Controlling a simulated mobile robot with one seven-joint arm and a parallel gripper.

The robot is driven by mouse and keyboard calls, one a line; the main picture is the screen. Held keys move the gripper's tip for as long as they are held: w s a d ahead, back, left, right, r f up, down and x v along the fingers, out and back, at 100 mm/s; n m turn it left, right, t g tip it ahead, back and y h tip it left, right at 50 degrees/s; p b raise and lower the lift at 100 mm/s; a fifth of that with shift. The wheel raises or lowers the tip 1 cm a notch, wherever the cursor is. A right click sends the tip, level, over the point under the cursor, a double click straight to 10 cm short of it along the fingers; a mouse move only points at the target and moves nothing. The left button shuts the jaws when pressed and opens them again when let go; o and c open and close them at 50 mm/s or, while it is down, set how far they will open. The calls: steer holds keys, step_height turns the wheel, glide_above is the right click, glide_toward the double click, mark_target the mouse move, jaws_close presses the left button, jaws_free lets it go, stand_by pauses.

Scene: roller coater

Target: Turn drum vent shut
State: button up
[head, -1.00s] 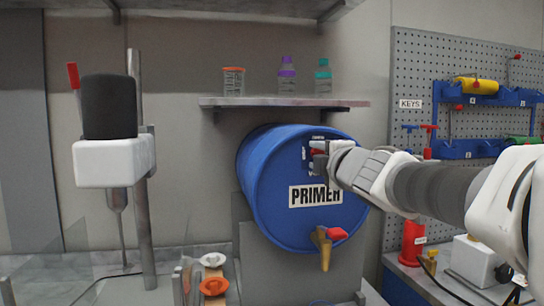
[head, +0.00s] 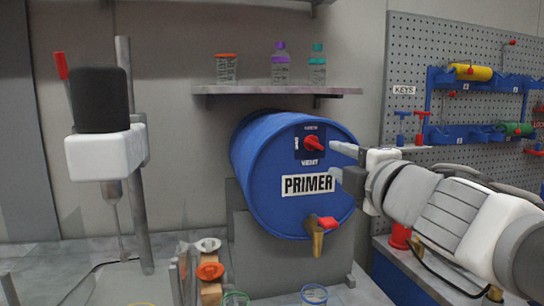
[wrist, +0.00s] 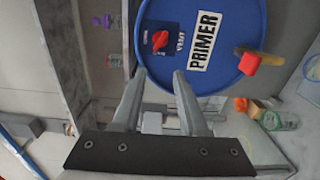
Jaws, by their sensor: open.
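The blue drum (head: 262,190), labelled PRIMER, lies on its side on a grey stand. Its red vent knob (head: 314,143) sits on a dark plate high on the drum's end face, with VENT printed below it; the smaller lettering is hard to read. The knob looks tilted, and I cannot tell which mark it points to. It also shows in the wrist view (wrist: 160,40). My gripper (head: 340,161) is open and empty, to the right of the knob and apart from it. In the wrist view its two fingers (wrist: 160,75) point toward the drum face.
A red-handled tap (head: 319,228) sticks out low on the drum. A shelf (head: 275,90) with a jar and two bottles hangs above. A stirrer stand (head: 137,220) is at left; a pegboard (head: 410,60) with tools is at right.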

steer(key=shift+s+d+p, duration=0.25)
steer(key=shift+s+p, duration=0.1)
steer(key=shift+s, duration=0.65)
steer(key=shift+s+d+p, duration=0.2)
steer(key=shift+s+p, duration=0.1)
steer(key=shift+s, duration=0.7)
